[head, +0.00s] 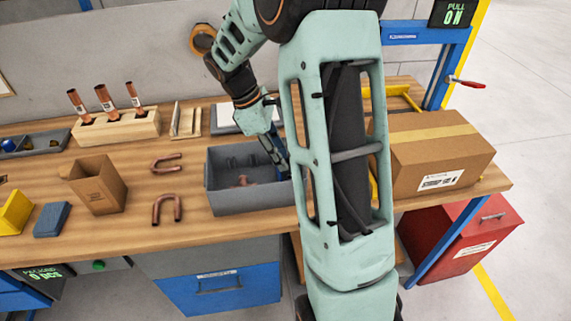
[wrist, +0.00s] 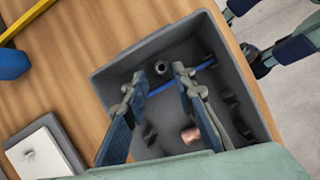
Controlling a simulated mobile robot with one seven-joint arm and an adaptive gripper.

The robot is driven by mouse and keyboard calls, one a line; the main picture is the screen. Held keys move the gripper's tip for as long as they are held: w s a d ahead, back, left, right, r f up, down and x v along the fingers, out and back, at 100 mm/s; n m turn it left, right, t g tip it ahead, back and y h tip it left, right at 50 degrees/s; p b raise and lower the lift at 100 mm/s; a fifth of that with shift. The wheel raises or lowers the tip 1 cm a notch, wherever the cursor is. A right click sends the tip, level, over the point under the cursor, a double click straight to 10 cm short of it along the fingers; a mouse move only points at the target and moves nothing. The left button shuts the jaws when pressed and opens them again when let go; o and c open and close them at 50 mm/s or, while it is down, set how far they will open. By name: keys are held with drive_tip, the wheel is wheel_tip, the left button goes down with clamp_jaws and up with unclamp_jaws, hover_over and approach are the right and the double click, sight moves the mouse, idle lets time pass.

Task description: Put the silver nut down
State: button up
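A small silver nut (wrist: 160,69) shows in the wrist view inside a grey bin (wrist: 110,80), near one end wall. It appears to lie on the bin floor, though its exact height is hard to tell. My gripper (wrist: 162,82) points down into the bin with its two fingers spread apart. The nut appears between the fingertips, with a clear gap on both sides. In the head view my gripper (head: 277,155) is at the right end of the grey bin (head: 255,202); the nut is hidden there.
The bin also holds a copper fitting (wrist: 190,135) and several dark pieces. A cardboard box (head: 430,155) stands to the right. Copper bends (head: 167,208), an open carton (head: 97,187) and a wooden tube block (head: 118,128) are to the left.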

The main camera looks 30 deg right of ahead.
drive_tip(key=v, duration=0.8)
drive_tip(key=shift+r, duration=0.35)
drive_tip(key=shift+w+a, duration=0.1)
